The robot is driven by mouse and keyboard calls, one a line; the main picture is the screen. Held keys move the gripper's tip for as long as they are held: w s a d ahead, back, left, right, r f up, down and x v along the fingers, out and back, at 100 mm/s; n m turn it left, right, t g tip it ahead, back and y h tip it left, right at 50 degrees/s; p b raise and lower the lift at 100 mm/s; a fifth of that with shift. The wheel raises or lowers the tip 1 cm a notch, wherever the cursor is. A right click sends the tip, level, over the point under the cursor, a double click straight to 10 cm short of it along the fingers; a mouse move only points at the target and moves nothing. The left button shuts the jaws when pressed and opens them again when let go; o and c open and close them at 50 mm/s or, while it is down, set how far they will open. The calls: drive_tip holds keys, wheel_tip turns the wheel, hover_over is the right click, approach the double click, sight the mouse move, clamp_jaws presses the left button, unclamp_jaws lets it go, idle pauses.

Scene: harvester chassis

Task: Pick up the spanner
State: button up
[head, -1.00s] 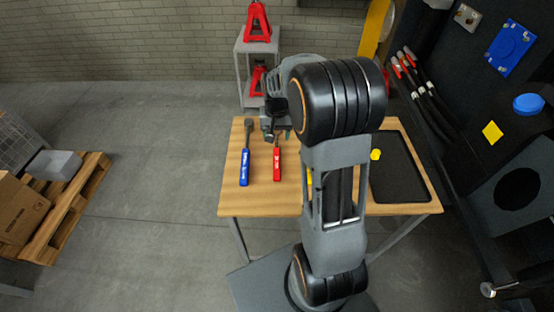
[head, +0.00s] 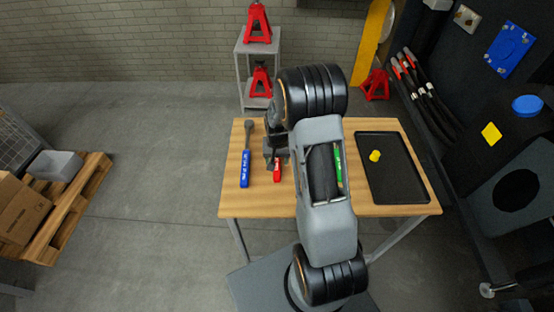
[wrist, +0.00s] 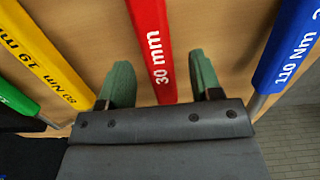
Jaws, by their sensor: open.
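My gripper (wrist: 161,82) is open, its two green fingertips on either side of a red handle (wrist: 155,45) marked "30 mm". I cannot tell whether they touch it. In the head view the red handle (head: 277,174) lies on the wooden table, partly covered by my gripper (head: 275,163). A blue-handled tool (head: 245,165) lies to its left; its handle (wrist: 290,50) reads "110 Nm" in the wrist view. A yellow handle (wrist: 45,55) with "19 m" and "80 Nm" shows left of the red one. A green handle (wrist: 15,100) lies beyond it. The tool heads are mostly hidden.
The wooden table (head: 232,200) has a black tray (head: 400,185) at its right, with a small yellow object (head: 375,156) in it. A grey stand (head: 242,70) with red jacks stands behind. The dark chassis (head: 480,180) rises at the right.

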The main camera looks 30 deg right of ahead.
drive_tip(key=shift+f, duration=0.75)
clamp_jaws()
